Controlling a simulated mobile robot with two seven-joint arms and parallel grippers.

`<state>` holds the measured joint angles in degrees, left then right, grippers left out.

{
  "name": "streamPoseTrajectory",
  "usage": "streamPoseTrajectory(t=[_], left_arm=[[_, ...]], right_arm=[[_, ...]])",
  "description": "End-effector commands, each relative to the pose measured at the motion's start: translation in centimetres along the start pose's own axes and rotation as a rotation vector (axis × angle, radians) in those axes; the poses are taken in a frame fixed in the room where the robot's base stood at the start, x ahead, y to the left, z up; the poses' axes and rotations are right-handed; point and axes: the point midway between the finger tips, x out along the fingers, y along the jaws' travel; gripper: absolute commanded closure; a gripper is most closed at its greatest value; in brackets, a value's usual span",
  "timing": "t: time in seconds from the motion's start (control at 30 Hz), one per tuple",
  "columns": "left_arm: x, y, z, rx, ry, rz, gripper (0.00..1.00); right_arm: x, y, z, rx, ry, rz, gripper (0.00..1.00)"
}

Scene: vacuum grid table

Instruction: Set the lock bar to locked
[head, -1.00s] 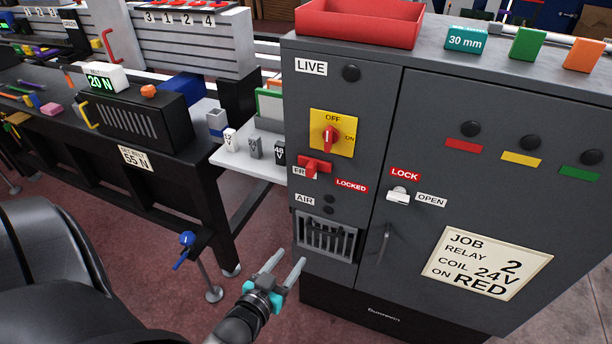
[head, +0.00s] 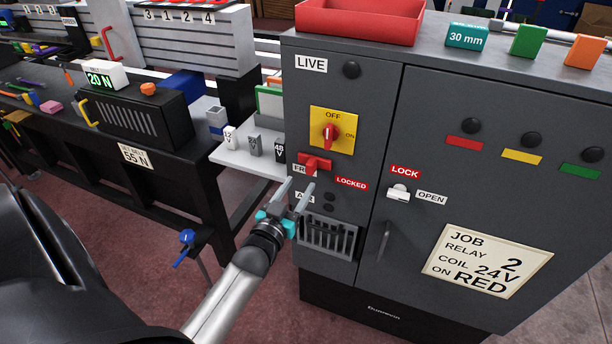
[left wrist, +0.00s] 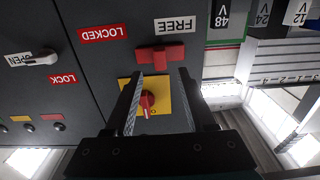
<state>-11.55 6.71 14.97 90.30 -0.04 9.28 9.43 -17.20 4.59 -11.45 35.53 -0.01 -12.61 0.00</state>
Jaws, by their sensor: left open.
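The red lock bar (head: 314,164) sits on the dark cabinet front, below the yellow OFF/ON switch (head: 333,131). It is at the FREE label's end, and the LOCKED label (head: 351,184) is to its right. It also shows in the left wrist view (left wrist: 160,54), where the FREE label (left wrist: 175,26) and LOCKED label (left wrist: 104,33) appear upside down. My left gripper (head: 297,188) is open and empty, just below the lock bar in the head view, its fingers pointing up toward it. In the left wrist view the bar lies beyond the fingertips (left wrist: 161,78), apart from them. My right gripper is not in view.
A white LOCK/OPEN lever (head: 398,192) and a dark door handle (head: 383,241) are to the right on the cabinet. A vent grille (head: 328,236) is just below the gripper. A white shelf (head: 250,160) with several labelled blocks stands close on the left.

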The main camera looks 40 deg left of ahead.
Motion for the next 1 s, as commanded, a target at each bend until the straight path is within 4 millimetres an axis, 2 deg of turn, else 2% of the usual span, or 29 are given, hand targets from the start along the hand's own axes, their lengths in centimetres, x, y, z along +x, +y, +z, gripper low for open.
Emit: streamPoseTrajectory(t=[0.1,0.33,0.5,0.77,1.0], left_arm=[[2.1,0.0,0.0,0.001,0.003,0.000,0.45],[4.6,0.0,0.0,0.001,0.001,0.000,0.45],[5.3,0.0,0.0,0.001,-0.001,0.000,0.45],[5.4,0.0,0.0,0.001,-0.001,0.000,0.45],[5.4,0.0,0.0,0.001,-0.001,0.000,0.70]], right_arm=[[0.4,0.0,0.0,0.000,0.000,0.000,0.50],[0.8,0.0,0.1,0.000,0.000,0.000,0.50],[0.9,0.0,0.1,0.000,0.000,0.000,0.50],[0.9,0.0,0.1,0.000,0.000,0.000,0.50],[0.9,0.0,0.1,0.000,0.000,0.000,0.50]])
